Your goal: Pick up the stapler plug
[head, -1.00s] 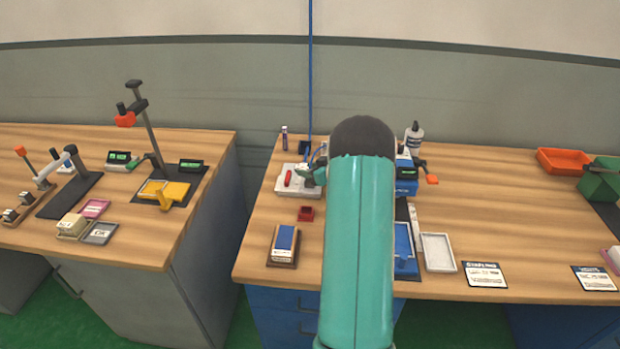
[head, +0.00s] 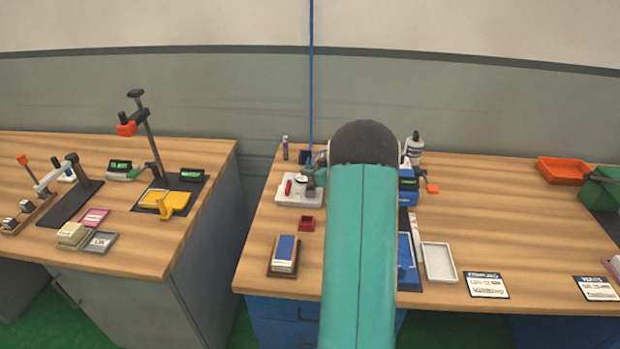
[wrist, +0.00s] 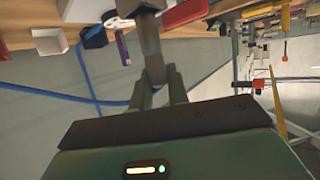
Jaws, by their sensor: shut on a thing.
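My gripper (wrist: 158,78) is in the wrist view, with its green fingers shut on a narrow grey piece (wrist: 150,48), apparently the stapler plug. A blue hose (wrist: 50,94) runs to the left finger and passes out of sight behind it. In the head view my gripper (head: 313,178) is mostly hidden behind my teal arm, above the right side of a white tray (head: 290,199). A red item (head: 289,187) lies in that tray. The blue hose (head: 310,80) hangs down to a black block (head: 305,156) behind the tray.
A small red box (head: 306,223) and a blue-topped block (head: 285,250) stand in front of the tray. A blue device (head: 408,184) and a white bottle (head: 414,147) are right of my arm. A gap separates the left table.

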